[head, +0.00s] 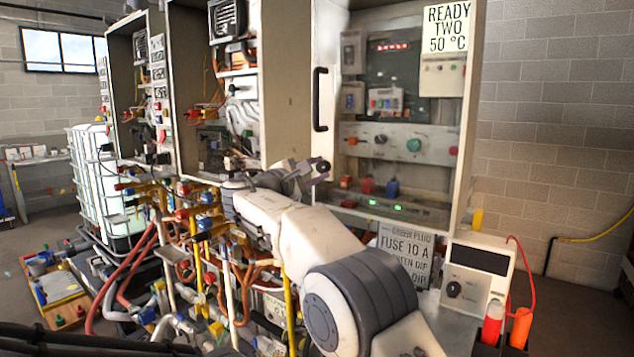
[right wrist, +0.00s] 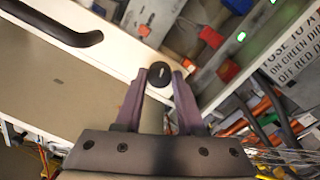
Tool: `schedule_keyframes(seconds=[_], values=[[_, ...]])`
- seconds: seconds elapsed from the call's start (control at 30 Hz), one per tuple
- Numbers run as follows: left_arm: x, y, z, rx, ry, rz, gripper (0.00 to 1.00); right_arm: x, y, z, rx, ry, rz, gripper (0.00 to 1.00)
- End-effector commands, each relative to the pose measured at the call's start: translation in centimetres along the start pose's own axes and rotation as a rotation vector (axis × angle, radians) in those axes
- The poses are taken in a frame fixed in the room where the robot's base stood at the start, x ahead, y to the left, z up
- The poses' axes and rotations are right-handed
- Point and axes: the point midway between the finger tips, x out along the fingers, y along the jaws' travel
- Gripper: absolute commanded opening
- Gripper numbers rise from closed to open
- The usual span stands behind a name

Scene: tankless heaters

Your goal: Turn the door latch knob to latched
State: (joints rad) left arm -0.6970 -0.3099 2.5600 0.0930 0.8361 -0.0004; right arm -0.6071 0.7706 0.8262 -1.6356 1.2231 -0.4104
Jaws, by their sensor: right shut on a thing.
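The door latch knob (head: 324,166) is small, round and black, low on the pale door edge below a black bar handle (head: 319,99). In the right wrist view the knob (right wrist: 161,72) sits between the fingertips and carries a short pale mark. My right gripper (head: 317,171) reaches it from the left and is shut on it; the purple-grey fingers (right wrist: 158,85) lie on either side. The fingers partly hide the knob's sides and its base. I cannot read a latched or unlatched label. My left gripper is not in view.
The cabinet interior (head: 410,165) right of the edge holds switches, coloured plugs and green lights. A "READY TWO 50 °C" sign (head: 447,45) hangs above. Pipes and cables crowd the area below left. A white meter box (head: 476,276) and red and orange cylinders stand at lower right.

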Motion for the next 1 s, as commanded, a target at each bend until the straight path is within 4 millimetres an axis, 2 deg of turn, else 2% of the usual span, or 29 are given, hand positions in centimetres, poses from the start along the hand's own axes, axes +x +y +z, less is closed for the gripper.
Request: schedule_keyframes(seconds=[0.1, 0.4, 1.0], values=[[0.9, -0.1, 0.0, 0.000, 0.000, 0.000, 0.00, 0.0, -0.2, -0.2, 0.086, -0.004, -0.001, 0.00], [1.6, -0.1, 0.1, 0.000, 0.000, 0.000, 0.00, 0.0, -0.1, -0.1, 0.230, -0.012, -0.003, 0.00], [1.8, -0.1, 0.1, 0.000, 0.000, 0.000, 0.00, 0.0, 0.0, -0.1, 0.277, -0.015, -0.004, 0.00]])
